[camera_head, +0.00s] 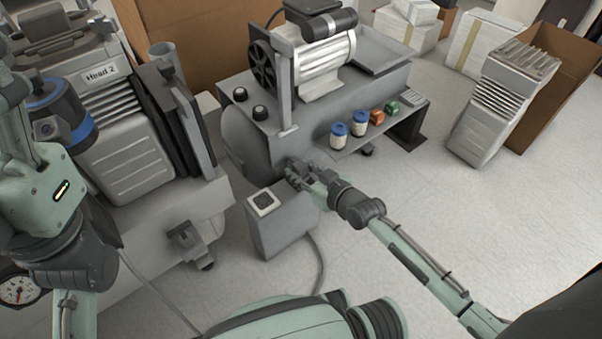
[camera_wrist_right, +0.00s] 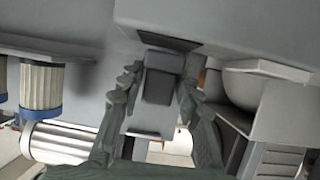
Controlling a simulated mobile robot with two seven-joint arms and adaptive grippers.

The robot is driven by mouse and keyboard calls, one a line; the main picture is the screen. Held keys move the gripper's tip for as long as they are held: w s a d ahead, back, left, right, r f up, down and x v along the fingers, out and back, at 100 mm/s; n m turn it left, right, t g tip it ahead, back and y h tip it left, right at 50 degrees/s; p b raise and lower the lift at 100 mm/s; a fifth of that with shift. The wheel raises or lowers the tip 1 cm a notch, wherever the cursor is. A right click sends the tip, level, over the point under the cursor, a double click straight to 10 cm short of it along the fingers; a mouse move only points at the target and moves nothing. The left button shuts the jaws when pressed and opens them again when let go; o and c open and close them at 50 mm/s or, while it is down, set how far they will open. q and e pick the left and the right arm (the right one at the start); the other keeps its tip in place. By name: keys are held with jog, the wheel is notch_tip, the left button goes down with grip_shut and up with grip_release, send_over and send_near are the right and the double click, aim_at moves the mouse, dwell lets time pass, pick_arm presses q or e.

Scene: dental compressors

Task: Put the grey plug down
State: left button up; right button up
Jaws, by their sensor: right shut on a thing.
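My right gripper (camera_head: 300,178) is in front of the middle compressor's grey tank, just above and behind the small grey box (camera_head: 285,228). In the right wrist view its two dark fingers (camera_wrist_right: 152,88) are closed on the sides of a grey plug (camera_wrist_right: 162,82), a small blocky piece. The plug's far end is close to a dark recess in a grey surface; I cannot tell whether they touch. In the head view the fingers mostly hide the plug. My left arm shows at the left, but its gripper does not show.
The middle compressor has a motor (camera_head: 326,65) and a shelf with blue-capped filters (camera_head: 360,124). Another compressor marked "Head 2" (camera_head: 115,130) stands at the left. A cable (camera_head: 319,265) runs from the grey box. A ribbed grey unit (camera_head: 495,105) and cartons are at the right. Floor at right is clear.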

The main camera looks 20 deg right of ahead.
jog(key=shift+f, duration=0.2)
jog(key=shift+f, duration=0.25)
jog(key=o, duration=1.2)
jog(key=shift+c, duration=0.2)
